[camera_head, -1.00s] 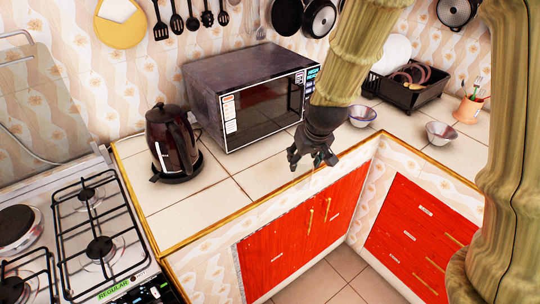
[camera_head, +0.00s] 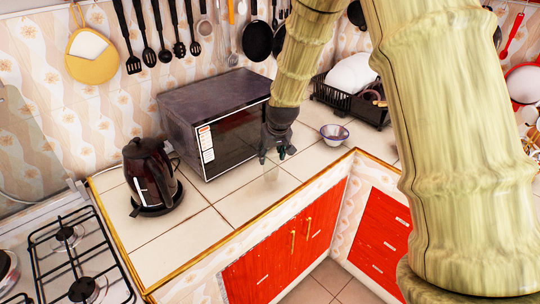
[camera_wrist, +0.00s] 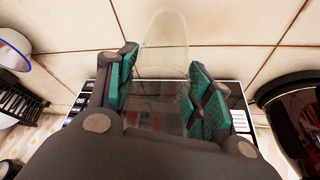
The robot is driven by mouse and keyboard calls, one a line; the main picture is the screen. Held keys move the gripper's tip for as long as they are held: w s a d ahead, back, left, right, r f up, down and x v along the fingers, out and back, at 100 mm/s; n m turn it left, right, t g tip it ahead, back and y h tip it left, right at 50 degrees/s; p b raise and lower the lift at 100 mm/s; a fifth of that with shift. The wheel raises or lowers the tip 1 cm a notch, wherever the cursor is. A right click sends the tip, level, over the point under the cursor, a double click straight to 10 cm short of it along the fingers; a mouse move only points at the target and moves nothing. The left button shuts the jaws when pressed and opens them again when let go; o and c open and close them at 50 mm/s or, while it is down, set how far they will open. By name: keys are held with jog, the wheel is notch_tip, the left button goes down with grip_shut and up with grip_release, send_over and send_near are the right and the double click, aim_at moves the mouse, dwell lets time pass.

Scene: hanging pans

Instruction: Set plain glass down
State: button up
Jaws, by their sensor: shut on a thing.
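The plain glass (camera_wrist: 165,42) is clear and see-through. In the wrist view it stands out between the green pads of my gripper (camera_wrist: 160,84), which is shut on it. In the head view my gripper (camera_head: 277,153) points down at the microwave's right front. The glass (camera_head: 271,174) shows there only faintly, below the fingers and over the tiled counter (camera_head: 222,205). I cannot tell whether its end touches the tiles.
The microwave (camera_head: 236,142) stands close behind my gripper. A dark kettle (camera_head: 150,178) is to the left, and a small bowl (camera_head: 334,134) to the right. A black dish rack (camera_head: 338,98) is farther back. The tiles between kettle and gripper are clear.

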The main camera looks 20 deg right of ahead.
jog(key=shift+w+d+f, duration=0.1)
jog(key=shift+w, duration=0.65)
jog(key=shift+f+p, duration=0.9)
jog(key=shift+f, duration=0.8)
jog(key=shift+f, duration=0.15)
jog(key=o, duration=1.5)
jog(key=shift+r, duration=0.25)
